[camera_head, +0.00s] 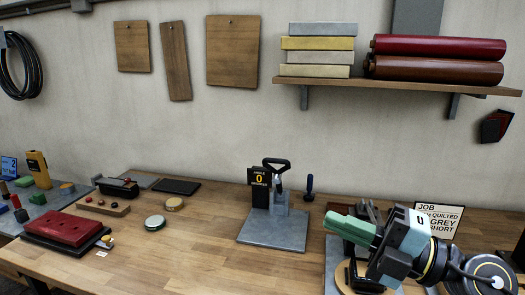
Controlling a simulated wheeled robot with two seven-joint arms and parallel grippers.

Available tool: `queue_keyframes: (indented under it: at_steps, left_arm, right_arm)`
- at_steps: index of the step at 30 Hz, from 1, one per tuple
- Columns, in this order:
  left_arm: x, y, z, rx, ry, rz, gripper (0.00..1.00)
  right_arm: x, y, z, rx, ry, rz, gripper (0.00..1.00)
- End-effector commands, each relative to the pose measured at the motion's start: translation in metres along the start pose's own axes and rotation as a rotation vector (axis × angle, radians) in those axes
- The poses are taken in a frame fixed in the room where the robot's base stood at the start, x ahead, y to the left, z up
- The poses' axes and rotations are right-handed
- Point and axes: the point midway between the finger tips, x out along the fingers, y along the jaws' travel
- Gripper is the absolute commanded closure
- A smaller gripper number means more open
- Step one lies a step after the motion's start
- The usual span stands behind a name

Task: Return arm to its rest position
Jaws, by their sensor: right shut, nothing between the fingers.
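My right arm comes in from the lower right. Its gripper (345,227), with green fingers pointing left, is shut and empty. It is over the right part of the wooden bench (200,240), in front of a dark device on a grey plate that it partly hides. I cannot tell whether it touches that device. My left gripper is not in view.
A press with a black handle (277,170) stands left of my right gripper on a grey plate (272,232). A job sign (440,218) is behind my arm. A red padded block (68,228) and small tins are at left. The bench's front middle is clear.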

Motion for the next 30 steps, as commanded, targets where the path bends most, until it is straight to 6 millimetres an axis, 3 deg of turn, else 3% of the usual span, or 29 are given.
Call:
queue_keyframes:
  at_steps: [4, 8, 11, 15, 17, 21, 24, 30]
  left_arm:
    - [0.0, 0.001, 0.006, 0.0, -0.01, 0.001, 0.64]
    - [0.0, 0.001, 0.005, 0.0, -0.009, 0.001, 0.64]
    - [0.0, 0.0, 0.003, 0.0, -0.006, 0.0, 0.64]
    - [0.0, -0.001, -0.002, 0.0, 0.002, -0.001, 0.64]
    - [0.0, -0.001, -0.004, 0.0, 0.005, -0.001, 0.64]
    - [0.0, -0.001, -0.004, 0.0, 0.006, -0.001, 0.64]
    - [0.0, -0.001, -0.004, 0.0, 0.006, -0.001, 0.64]
    - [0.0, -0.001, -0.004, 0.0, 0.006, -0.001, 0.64]
  right_arm:
    - [-0.014, 0.017, 0.015, 0.218, -0.209, 0.305, 1.0]
    - [-0.045, 0.005, 0.044, 0.428, -0.477, 0.48, 1.0]
    - [-0.078, -0.027, 0.064, 0.6, -0.719, 0.542, 1.0]
    - [-0.128, -0.098, 0.068, 0.855, -1.077, 0.514, 1.0]
    - [-0.149, -0.133, 0.059, 0.967, -1.228, 0.46, 1.0]
    - [-0.189, -0.209, 0.014, 1.21, -1.521, 0.258, 1.0]
    - [-0.207, -0.245, -0.025, 1.346, -1.653, 0.099, 1.0]
    - [-0.229, -0.287, -0.101, 1.559, -1.802, -0.21, 1.0]
